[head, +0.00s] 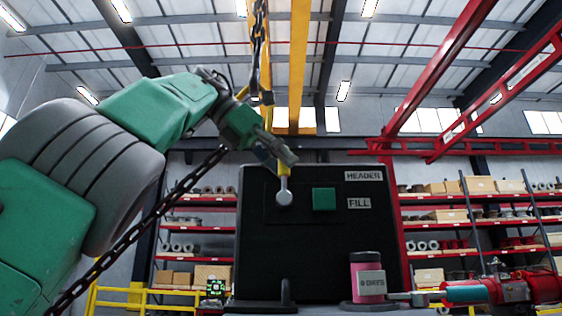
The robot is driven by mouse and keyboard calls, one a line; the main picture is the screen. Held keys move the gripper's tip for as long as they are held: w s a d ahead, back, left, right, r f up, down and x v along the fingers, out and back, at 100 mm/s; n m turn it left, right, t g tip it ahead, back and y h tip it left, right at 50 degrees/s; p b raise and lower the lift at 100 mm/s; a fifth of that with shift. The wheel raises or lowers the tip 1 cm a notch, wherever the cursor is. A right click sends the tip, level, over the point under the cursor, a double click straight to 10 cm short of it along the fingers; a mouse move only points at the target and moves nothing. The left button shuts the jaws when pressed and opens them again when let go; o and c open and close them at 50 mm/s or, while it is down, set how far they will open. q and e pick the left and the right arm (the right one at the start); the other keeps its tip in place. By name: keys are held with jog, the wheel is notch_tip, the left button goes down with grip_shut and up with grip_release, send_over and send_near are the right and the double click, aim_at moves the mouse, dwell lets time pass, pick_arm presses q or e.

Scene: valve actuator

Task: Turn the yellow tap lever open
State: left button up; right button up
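The yellow tap lever (284,168) stands upright on the dark panel (265,240), above a round grey hub (284,198). My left gripper (279,155) reaches in from the upper left, with its fingers at the lever's upper end. The fingers partly cover the lever there. The gripper is small and dark in this view, so I cannot tell whether it is open or shut, or whether it touches the lever. My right gripper is not in view.
A green square (324,199) and the labels HEADER (363,175) and FILL (359,203) are on the panel. A pink cylinder (366,262) stands at its lower right. A red and teal device (500,290) lies further right. A dark chain (135,233) runs diagonally at left.

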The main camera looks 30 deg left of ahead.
pick_arm(q)
jog(key=shift+r, duration=0.15)
dwell(0.3)
jog(key=shift+s+a+r, duration=0.2)
jog(key=shift+a+r, duration=0.1)
jog(key=s+a, duration=0.9)
jog(key=shift+s+a+r, duration=0.25)
jog(key=shift+a+r, duration=0.1)
jog(key=shift+r, duration=0.1)
jog(key=shift+d, duration=0.2)
